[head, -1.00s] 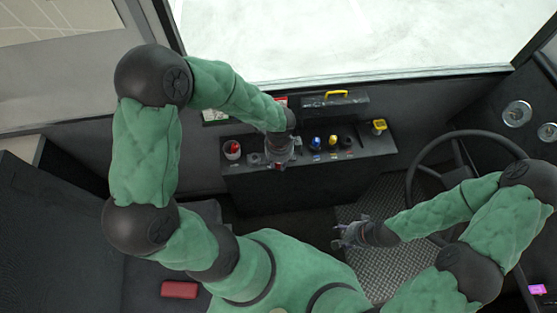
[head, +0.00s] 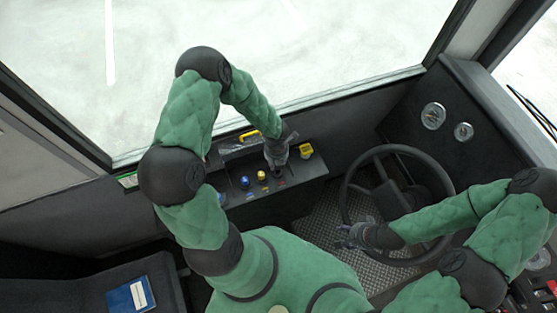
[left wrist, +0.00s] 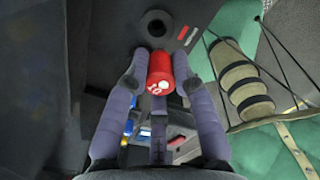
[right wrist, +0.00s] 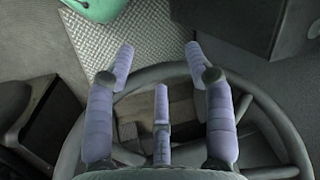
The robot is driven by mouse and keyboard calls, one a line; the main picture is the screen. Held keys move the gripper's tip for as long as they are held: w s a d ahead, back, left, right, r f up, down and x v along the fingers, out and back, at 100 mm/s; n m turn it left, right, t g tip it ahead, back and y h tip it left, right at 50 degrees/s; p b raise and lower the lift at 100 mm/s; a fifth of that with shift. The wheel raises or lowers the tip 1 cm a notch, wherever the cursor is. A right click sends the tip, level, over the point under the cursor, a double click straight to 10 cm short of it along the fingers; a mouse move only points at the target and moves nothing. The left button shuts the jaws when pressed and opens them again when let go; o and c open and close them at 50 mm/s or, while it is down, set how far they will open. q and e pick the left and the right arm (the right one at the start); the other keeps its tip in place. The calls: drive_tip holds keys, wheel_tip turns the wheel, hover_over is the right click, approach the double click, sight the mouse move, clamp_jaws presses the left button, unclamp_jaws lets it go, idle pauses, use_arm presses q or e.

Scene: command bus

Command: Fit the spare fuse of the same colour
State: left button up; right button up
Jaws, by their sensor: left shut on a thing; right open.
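My left gripper (left wrist: 160,85) is shut on a red fuse (left wrist: 158,72), a short red cylinder with a white mark on its end. In the left wrist view a dark round socket (left wrist: 155,24) with a red label (left wrist: 188,38) lies just beyond the fuse. The gap between fuse and socket is hard to judge. In the head view my left gripper (head: 277,158) is over the right part of the console, hiding the fuse. A blue fuse (head: 245,182) and a yellow fuse (head: 261,175) stand left of it. My right gripper (right wrist: 160,60) is open and empty near the steering wheel.
A dark box with a yellow handle (head: 250,134) stands behind the fuses. A yellow block (head: 306,150) is at the console's right end. The steering wheel (head: 395,152) is to the right. A blue book (head: 130,297) lies on the seat. Patterned floor (head: 325,226) is clear.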

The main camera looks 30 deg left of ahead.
use_arm(q)
drive_tip(key=shift+w, duration=0.25)
drive_tip(key=shift+w+f, duration=0.1)
drive_tip(key=shift+w, duration=0.1)
drive_tip(key=shift+w+a+f+b, duration=0.1)
drive_tip(key=shift+f+b, duration=0.1)
drive_tip(key=shift+b, duration=0.15)
drive_tip(key=shift+s+f+b, duration=0.2)
drive_tip(key=shift+f+b, duration=0.25)
drive_tip(key=shift+b, duration=0.1)
wheel_tip(320, 180, down, 3)
drive_tip(key=b, duration=0.2)
drive_tip(key=shift+r+b, duration=0.1)
drive_tip(key=shift+b, duration=0.25)
drive_tip(key=shift+w, duration=0.1)
use_arm(e)
drive_tip(key=f, duration=0.2)
drive_tip(key=w+f, duration=0.1)
drive_tip(key=f, duration=0.1)
drive_tip(key=shift+a+f, duration=0.1)
drive_tip(key=shift+f, duration=0.1)
use_arm(q)
drive_tip(key=shift+p, duration=0.35)
use_arm(e)
drive_tip(key=shift+r, duration=0.35)
use_arm(q)
drive_tip(key=shift+f+b, duration=1)
drive_tip(key=shift+f, duration=0.2)
use_arm(e)
drive_tip(key=shift+f, duration=1)
